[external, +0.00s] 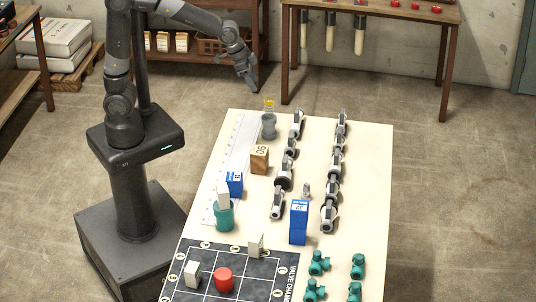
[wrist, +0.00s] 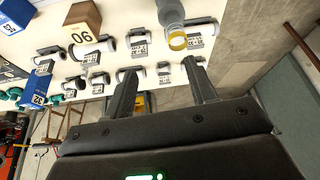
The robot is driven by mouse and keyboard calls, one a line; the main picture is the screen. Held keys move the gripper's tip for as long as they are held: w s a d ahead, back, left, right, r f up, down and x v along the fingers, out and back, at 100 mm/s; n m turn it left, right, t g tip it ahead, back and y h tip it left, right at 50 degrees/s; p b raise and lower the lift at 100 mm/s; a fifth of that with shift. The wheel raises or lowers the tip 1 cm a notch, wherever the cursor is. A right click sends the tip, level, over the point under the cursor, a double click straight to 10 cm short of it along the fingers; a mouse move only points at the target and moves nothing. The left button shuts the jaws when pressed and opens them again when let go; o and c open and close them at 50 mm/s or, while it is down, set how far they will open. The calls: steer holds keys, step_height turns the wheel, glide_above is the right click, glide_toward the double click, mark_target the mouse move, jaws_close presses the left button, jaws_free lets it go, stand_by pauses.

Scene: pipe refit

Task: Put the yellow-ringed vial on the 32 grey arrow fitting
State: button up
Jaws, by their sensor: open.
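The yellow-ringed vial (external: 269,104) stands upright in a grey holder (external: 268,128) at the table's far left corner. In the wrist view the vial's yellow ring (wrist: 177,42) shows at the end of the grey holder (wrist: 170,13). My gripper (external: 253,86) hangs above and behind the vial, apart from it. Its open, empty fingers (wrist: 160,67) show in the wrist view. Grey fittings with tags stand in two rows, one of them a far fitting (external: 297,122). I cannot read which is the 32 grey arrow fitting. A blue block (external: 298,230) is marked 32.
Teal fittings (external: 319,262) and a dark board (external: 205,264) with a red cylinder (external: 223,280) lie at the front. The table's right strip (external: 372,170) is bare.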

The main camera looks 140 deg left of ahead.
steer(key=w+d+r+m+t+h, duration=0.1)
steer(key=w+d+r+m, duration=0.15)
steer(key=d, duration=0.95)
steer(key=w+d+r+m+t, duration=0.1)
steer(key=w+d+r+m, duration=0.15)
steer(key=d, duration=0.85)
steer(key=s+d+m+h, duration=0.1)
steer(key=s+d, duration=0.3)
steer(key=d, duration=0.4)
steer(key=s+d+m+h, duration=0.1)
steer(key=s+d+m, duration=0.3)
steer(key=d, duration=0.5)
steer(key=shift+s+d+t+h, duration=0.15)
steer(key=shift+s+t+h, duration=0.15)
steer(key=shift+s+t, duration=0.1)
